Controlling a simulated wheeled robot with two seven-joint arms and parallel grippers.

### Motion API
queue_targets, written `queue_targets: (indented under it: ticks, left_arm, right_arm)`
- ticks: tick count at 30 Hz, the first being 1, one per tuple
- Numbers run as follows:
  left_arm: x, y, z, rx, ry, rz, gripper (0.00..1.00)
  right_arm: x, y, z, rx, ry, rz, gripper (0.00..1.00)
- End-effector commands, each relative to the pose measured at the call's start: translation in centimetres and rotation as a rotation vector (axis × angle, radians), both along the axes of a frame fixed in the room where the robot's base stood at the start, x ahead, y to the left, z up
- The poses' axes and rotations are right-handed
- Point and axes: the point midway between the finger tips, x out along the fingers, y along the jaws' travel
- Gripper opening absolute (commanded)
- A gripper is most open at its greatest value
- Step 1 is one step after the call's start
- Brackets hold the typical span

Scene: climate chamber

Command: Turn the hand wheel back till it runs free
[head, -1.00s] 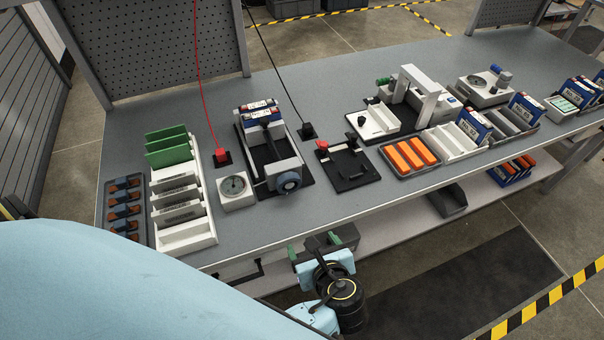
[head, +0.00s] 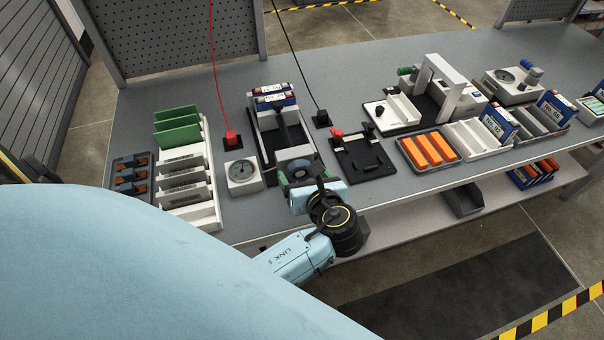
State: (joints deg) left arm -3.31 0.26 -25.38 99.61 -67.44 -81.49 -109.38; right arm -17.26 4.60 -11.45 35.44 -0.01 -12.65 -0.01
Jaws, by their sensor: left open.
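The hand wheel (head: 298,172), round and blue-grey, sits on the front of a press (head: 262,142) with a black base and grey-white blocks. Blue labelled cells (head: 275,97) lie in the press's far end. My left gripper (head: 302,180) is at the bench's front edge, right in front of the wheel, and is open. One green finger pad shows at the wheel's left side. The gripper body hides the wheel's lower part, and I cannot tell whether the fingers touch it. My right gripper is not in view.
A black fixture with a red knob (head: 362,155) is close on the right. A white rack with green boards (head: 184,168) stands farther left, and an orange-filled tray (head: 428,150) farther right.

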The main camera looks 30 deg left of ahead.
Motion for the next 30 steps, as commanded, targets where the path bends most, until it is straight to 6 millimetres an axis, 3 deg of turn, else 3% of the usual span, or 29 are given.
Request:
queue_targets:
  ticks: [14, 24, 30]
  left_arm:
    - [0.8, 1.1, -0.6, -0.002, 0.0, 0.0, 0.79]
    - [0.8, 1.1, -0.6, -0.001, 0.0, 0.001, 0.34]
    - [0.8, 1.1, -0.5, -0.007, -0.008, 0.0, 0.34]
  right_arm:
    - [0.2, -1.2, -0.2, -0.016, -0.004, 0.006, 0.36]
    - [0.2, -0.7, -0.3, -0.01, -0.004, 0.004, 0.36]
    - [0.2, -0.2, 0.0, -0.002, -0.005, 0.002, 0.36]
